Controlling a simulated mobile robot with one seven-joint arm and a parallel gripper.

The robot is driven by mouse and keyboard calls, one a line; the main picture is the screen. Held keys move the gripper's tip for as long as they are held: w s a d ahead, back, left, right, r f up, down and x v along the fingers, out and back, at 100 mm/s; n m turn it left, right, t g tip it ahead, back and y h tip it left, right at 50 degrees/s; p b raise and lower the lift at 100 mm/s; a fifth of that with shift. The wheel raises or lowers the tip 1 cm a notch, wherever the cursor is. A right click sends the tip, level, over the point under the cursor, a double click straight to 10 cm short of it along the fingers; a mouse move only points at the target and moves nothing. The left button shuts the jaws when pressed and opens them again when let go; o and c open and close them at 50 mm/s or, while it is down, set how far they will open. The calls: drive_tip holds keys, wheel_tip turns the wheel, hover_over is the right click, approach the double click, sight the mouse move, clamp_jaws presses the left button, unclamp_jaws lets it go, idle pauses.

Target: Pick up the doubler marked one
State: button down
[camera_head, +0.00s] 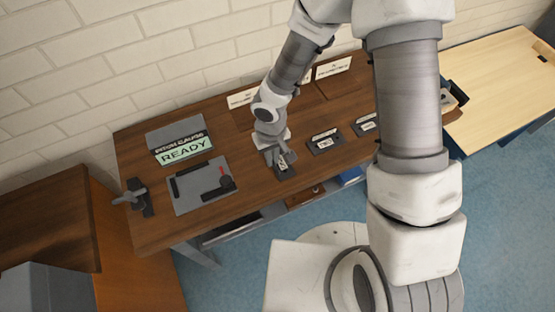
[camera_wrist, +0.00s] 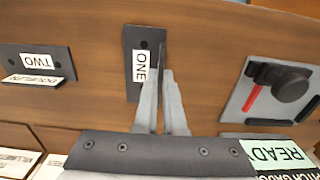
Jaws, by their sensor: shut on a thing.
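The doubler marked ONE (camera_wrist: 132,42) is a dark flat plate with a white label and holes. It shows upright in the middle of the wrist view. In the head view the same dark plate (camera_head: 287,174) is at the wooden table's front part, partly covered by my gripper (camera_head: 282,160). My gripper's fingers also show in the wrist view (camera_wrist: 162,72), close together at the plate's right side, shut on the doubler. The fingers hide part of the plate. I cannot tell whether the plate is clear of the table.
The plate marked TWO (camera_head: 325,141) lies to the right, with another labelled plate (camera_head: 366,124) beyond it. A grey fixture (camera_head: 200,190) with a red handle and a READY sign (camera_head: 184,148) stand to the left. A dark clamp-like device (camera_head: 137,196) sits at the table's left end.

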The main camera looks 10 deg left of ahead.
drive_tip(key=shift+r, duration=0.15)
wheel_tip(320, 180, up, 4)
drive_tip(key=shift+w+d+r+p, duration=0.15)
drive_tip(key=shift+r+p, duration=0.1)
drive_tip(key=shift+p, duration=0.3)
drive_tip(key=d+r+p, duration=0.8)
drive_tip(key=d+r, duration=0.3)
drive_tip(key=r, duration=0.1)
drive_tip(key=w+d+r+m, duration=0.2)
drive_tip(key=w+d+m, duration=0.4)
drive_tip(key=w+d, duration=0.3)
drive_tip(key=shift+w+r, duration=0.3)
drive_tip(key=shift+w, duration=0.75)
